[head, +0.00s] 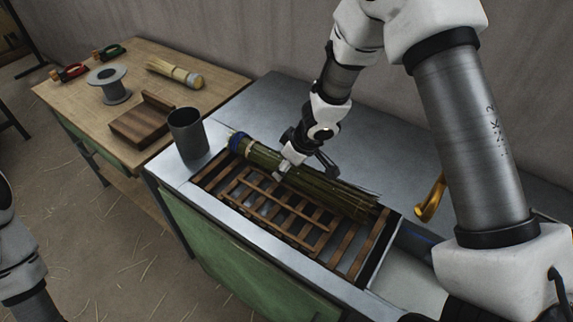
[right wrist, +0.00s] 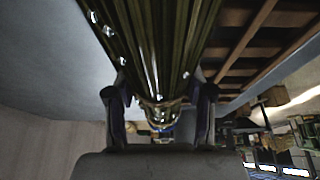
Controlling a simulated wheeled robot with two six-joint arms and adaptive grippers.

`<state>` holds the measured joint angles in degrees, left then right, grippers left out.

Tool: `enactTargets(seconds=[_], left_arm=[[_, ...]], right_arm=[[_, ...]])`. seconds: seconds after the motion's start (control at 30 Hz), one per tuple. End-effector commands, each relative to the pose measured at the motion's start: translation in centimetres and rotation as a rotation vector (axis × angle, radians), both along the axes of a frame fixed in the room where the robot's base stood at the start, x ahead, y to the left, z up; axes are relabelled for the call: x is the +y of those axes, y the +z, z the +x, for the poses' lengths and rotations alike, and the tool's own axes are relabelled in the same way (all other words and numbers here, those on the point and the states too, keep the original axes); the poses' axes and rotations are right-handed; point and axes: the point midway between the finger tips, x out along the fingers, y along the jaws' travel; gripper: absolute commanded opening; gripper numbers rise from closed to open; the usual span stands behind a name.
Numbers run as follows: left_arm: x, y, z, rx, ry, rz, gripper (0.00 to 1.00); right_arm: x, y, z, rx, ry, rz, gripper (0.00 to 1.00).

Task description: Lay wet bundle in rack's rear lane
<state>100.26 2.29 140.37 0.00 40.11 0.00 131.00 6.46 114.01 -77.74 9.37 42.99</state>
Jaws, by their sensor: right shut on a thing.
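A dark green, wet bundle (head: 317,187) lies lengthwise over the rear part of the wooden slatted rack (head: 288,226). In the right wrist view the bundle (right wrist: 155,45) runs between my fingers and shows water drops. My right gripper (head: 285,165) is shut on the bundle near its bound left end. The right gripper also shows in the wrist view (right wrist: 160,100). Whether the bundle rests on the slats or hangs just above them I cannot tell. Part of my left arm shows at the left edge, but its gripper is out of view.
A grey metal cup (head: 187,133) stands at the rack's left end. A wooden table (head: 75,95) holds a spool (head: 110,84), a wooden block (head: 143,121), a pale brush bundle (head: 175,72) and two pliers-like tools. A brass tap (head: 431,198) stands right of the rack. The rack's front slats are bare.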

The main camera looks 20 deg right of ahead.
Motion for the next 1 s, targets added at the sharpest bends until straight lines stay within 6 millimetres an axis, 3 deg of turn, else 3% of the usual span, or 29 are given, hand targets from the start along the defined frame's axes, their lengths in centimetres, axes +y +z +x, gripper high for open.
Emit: enactTargets(seconds=[0.27,0.3,0.33,0.37,0.73,1.0], left_arm=[[0.0,0.1,0.0,0.000,0.000,0.000,0.46],[0.0,0.1,0.0,0.000,0.000,0.000,0.46],[0.0,0.1,0.0,0.000,0.000,0.000,0.46],[0.0,0.0,0.0,0.000,0.000,0.000,0.46],[0.0,0.1,0.0,0.000,0.000,0.000,0.46],[0.0,0.0,0.0,0.000,0.000,0.000,0.46]], right_arm=[[0.0,0.1,0.0,0.000,0.000,0.000,0.17],[0.0,0.1,0.0,0.000,0.000,0.000,0.67],[0.0,0.1,0.0,0.000,0.000,0.000,0.78],[0.0,0.1,0.0,0.000,0.000,0.000,0.82],[-0.1,0.4,-0.1,-0.001,-0.001,0.001,0.82],[-0.8,3.9,-1.3,-0.003,0.001,0.001,0.82]])
